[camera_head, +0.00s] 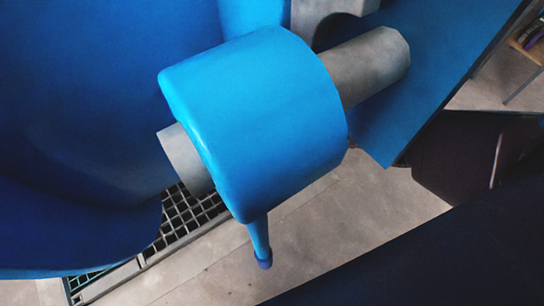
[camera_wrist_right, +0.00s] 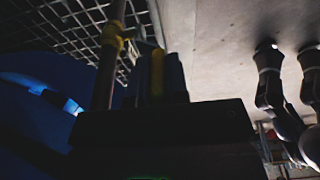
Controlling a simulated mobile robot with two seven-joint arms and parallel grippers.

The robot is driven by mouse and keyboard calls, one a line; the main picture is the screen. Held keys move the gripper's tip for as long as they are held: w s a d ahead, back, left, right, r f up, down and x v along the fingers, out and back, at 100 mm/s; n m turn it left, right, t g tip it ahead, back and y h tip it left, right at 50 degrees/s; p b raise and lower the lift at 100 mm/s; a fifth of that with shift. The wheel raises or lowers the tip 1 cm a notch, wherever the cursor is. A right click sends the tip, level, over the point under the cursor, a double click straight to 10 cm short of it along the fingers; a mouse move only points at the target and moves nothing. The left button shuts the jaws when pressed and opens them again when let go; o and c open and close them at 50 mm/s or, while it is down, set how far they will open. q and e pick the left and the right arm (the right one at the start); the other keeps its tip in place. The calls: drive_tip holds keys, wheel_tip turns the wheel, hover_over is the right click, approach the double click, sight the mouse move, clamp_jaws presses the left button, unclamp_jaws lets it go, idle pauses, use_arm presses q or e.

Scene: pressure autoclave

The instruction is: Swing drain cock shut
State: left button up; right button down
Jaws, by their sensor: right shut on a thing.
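In the right wrist view my right gripper (camera_wrist_right: 157,80) is shut on a yellow handle (camera_wrist_right: 157,70), which stands between its two dark fingers. The handle appears to belong to the drain cock. A brownish upright pipe (camera_wrist_right: 108,65) with a yellow band (camera_wrist_right: 112,38) stands just left of the fingers, and a small pale fitting shows near the fingertips. The picture is dark, so the handle's exact angle to the pipe cannot be told. The head view shows neither gripper nor the drain cock. My left gripper is not in view.
The head view is filled by a blue hinge block (camera_head: 260,120) with a grey pin (camera_head: 370,65) through it, beside the large blue vessel (camera_head: 80,110). A floor grating (camera_head: 185,220) lies below. Pale floor (camera_head: 340,220) is open to the right.

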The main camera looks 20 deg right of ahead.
drive_tip(key=d+y+b, duration=0.1)
drive_tip(key=d+f+y+b, duration=0.1)
drive_tip(key=y, duration=0.1)
drive_tip(key=d+g+y+b, duration=0.1)
drive_tip(key=shift+w+d+f, duration=0.15)
drive_tip(key=shift+w+f, duration=0.15)
drive_tip(key=shift+y, duration=0.3)
drive_tip(key=c, duration=1.1)
unclamp_jaws()
drive_tip(key=shift+r, duration=0.1)
